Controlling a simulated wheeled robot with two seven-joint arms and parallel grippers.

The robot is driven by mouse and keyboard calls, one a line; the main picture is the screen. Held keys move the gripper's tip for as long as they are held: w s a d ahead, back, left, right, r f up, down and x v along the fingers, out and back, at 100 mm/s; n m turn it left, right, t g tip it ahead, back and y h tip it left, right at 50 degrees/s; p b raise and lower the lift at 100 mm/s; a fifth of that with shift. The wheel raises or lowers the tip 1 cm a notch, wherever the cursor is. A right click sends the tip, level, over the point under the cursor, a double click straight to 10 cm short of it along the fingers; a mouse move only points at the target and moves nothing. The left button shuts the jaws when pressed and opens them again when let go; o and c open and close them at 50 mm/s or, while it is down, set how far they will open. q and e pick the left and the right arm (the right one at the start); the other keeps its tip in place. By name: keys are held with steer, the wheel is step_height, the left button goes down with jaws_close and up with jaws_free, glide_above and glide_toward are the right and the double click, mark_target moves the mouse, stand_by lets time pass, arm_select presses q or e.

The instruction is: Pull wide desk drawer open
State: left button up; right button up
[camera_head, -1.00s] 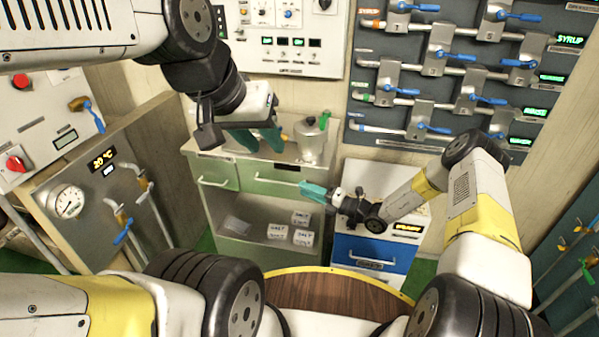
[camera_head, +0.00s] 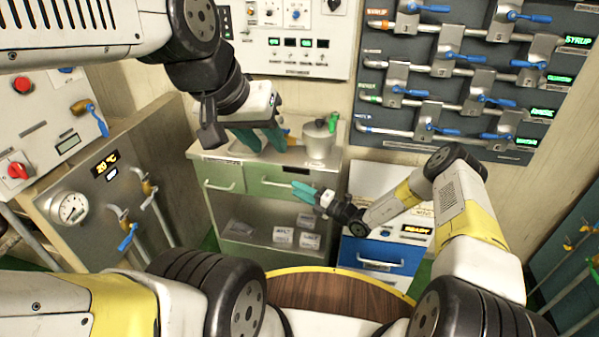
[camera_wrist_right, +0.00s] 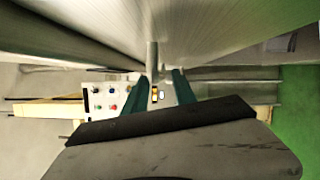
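The green desk (camera_head: 205,215) stands ahead with two drawers side by side. The wide drawer (camera_head: 262,178) is the right one and looks shut; its pale bar handle (camera_head: 268,182) runs across its front. My right gripper (camera_head: 296,188) is in front of the wide drawer, close to the right end of the handle. In the right wrist view its teal fingers (camera_wrist_right: 156,82) are apart, with a grey bar (camera_wrist_right: 152,60) between or just beyond their tips. I cannot tell whether they touch it. My left gripper (camera_head: 260,140) is open and empty above the desk top.
A metal pot (camera_head: 319,143) stands on the desk top, right of my left gripper. Several white boxes (camera_head: 283,238) lie on the open shelf below the drawers. A blue-fronted cabinet (camera_head: 372,257) is close on the right, and a round wooden top (camera_head: 330,295) is in front.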

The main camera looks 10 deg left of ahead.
steer(key=shift+x, duration=1.65)
steer(key=shift+c, duration=0.4)
jaws_close()
